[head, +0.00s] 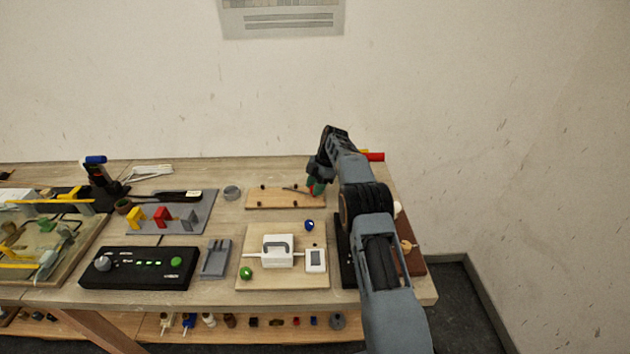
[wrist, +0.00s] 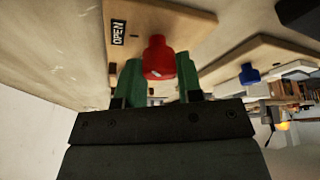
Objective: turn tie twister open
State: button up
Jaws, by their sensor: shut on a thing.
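The tie twister's red knob (wrist: 159,58) sits between the two green finger pads in the wrist view, beside a wooden board (wrist: 196,18) with a black "OPEN" label (wrist: 118,31). My gripper (wrist: 159,78) is shut on this knob. In the head view my gripper (head: 316,186) is at the right end of a low wooden board (head: 272,199) near the back of the table. There, the knob is hidden by the gripper and arm. How far the knob is turned cannot be told.
In front of that board, another wooden board (head: 285,284) carries a white box (head: 277,256), a green knob (head: 246,273) and a blue knob (head: 309,225). A black control panel (head: 140,268) and a grey tool rack (head: 175,212) stand to the left. My arm covers the table's right side.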

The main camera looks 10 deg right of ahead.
jog(key=shift+r+n+g+p, duration=0.1)
jog(key=shift+n+g+p, duration=0.3)
jog(key=shift+n+p, duration=0.7)
jog(key=shift+h, duration=0.3)
jog(key=o, duration=0.9)
jog(key=shift+f, duration=0.2)
